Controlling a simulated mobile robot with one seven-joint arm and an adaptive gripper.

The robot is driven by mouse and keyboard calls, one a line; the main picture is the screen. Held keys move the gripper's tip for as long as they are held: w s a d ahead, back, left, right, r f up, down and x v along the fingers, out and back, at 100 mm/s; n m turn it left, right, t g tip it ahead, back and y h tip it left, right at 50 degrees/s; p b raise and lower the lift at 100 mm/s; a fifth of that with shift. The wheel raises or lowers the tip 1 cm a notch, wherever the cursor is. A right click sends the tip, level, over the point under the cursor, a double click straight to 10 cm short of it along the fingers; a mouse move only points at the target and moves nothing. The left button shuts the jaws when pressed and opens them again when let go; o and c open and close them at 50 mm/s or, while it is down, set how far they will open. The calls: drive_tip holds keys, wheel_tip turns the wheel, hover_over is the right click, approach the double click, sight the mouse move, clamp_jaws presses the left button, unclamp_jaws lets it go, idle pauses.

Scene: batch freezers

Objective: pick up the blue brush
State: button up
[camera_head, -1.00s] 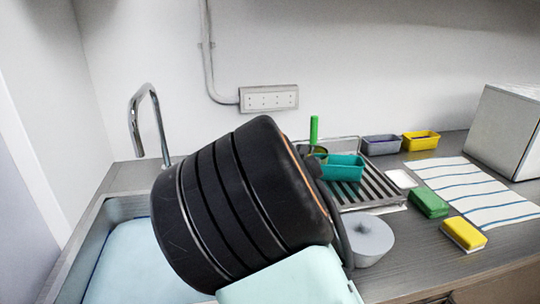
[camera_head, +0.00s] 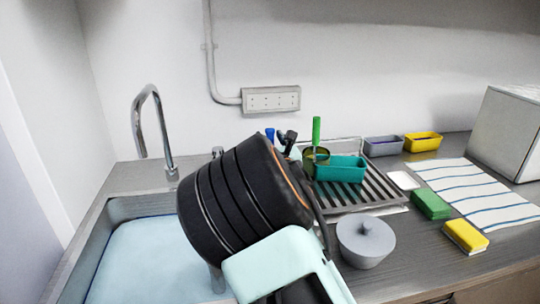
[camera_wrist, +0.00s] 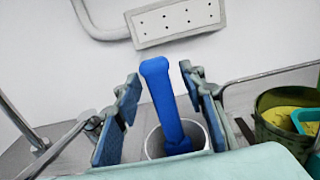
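The blue brush (camera_wrist: 160,95) shows in the wrist view as a thick blue handle with a rounded top. It stands slightly tilted in a light round cup (camera_wrist: 154,144); its lower end is hidden inside. My gripper (camera_wrist: 161,84) is open, with one finger on each side of the handle and a gap to both. In the head view only a bit of the blue handle (camera_head: 270,134) shows behind my arm, close to the dark fingertips; my arm hides the cup.
A dish rack (camera_head: 375,190) holds a teal container (camera_head: 340,169) and a green-handled item (camera_head: 316,130) to the right. The sink (camera_head: 90,240) and faucet (camera_head: 150,120) are at left. A wall socket strip (camera_head: 270,99) is behind.

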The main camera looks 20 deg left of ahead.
drive_tip(key=shift+c, duration=0.5)
clamp_jaws()
